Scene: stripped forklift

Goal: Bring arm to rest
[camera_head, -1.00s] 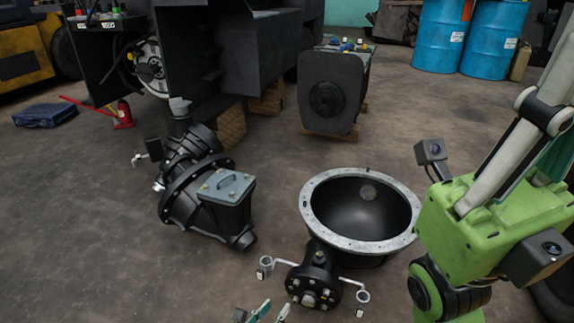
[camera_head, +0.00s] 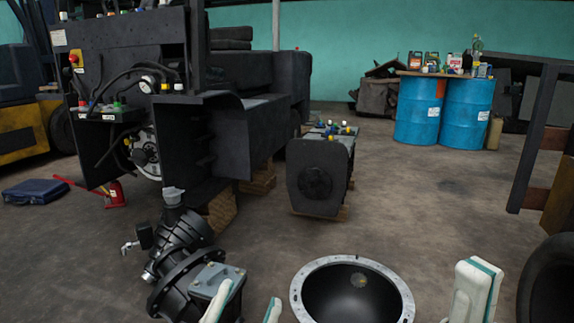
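My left gripper (camera_head: 246,304) shows at the bottom edge as two white and teal fingertips, apart, with nothing seen between them. It is in front of the black housing with a grey box (camera_head: 188,262). Part of my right gripper (camera_head: 475,290) stands at the bottom right as a white and teal finger, to the right of the bowl-shaped black casing (camera_head: 352,287). Its other finger is largely or wholly out of frame, so its opening does not show. The rest of both arms is out of view.
The stripped forklift body (camera_head: 130,60) fills the back left. Blue drums (camera_head: 418,112) stand at the back right, a dark frame (camera_head: 537,130) at the right.

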